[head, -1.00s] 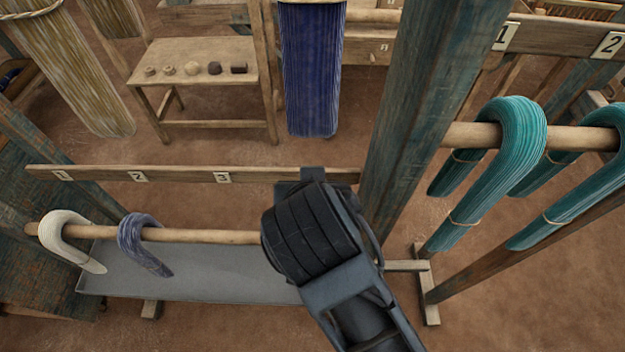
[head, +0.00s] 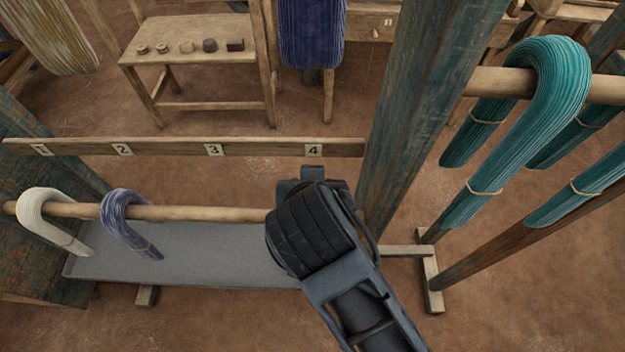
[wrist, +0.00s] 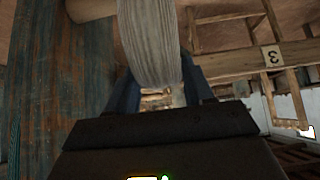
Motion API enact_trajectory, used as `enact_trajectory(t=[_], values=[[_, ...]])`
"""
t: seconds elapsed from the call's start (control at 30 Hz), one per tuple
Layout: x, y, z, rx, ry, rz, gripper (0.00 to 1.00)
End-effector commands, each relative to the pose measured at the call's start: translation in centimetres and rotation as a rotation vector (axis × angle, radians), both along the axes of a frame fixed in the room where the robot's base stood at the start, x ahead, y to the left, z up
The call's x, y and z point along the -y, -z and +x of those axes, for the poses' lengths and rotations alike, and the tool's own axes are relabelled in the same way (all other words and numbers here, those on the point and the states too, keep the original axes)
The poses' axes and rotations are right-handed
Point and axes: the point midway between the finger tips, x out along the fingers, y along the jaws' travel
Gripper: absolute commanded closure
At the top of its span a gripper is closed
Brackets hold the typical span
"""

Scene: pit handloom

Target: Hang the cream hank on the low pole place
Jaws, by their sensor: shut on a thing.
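The low pole (head: 210,213) runs across the lower left of the head view, under a board with plates 1 to 4. A white hank (head: 48,207) hangs below plate 1 and a grey-purple hank (head: 122,215) below plate 2. My gripper (head: 313,180) is at the pole's right end, just below plate 4 (head: 314,150), and hides that stretch. In the wrist view my gripper (wrist: 160,92) is shut on a pale, greyish cream hank (wrist: 150,40). A pale round wooden end (wrist: 90,8) shows beside it. I cannot tell whether the hank touches the pole.
A blue-green post (head: 425,110) stands close to the right of my gripper; it fills the left of the wrist view. Teal hanks (head: 530,110) hang on a higher pole at right. A grey tray (head: 190,252) lies below the low pole. A dark blue hank (head: 311,35) hangs behind.

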Motion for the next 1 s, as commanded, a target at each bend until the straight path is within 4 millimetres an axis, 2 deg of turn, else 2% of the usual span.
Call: enact_trajectory(t=[0.2,0.6,1.0], values=[[0.0,2.3,0.0,0.0,0.001,-0.001,0.79],[0.0,5.5,0.0,0.0,0.001,-0.001,0.79],[0.0,6.3,0.0,0.001,0.0,0.0,0.79]])
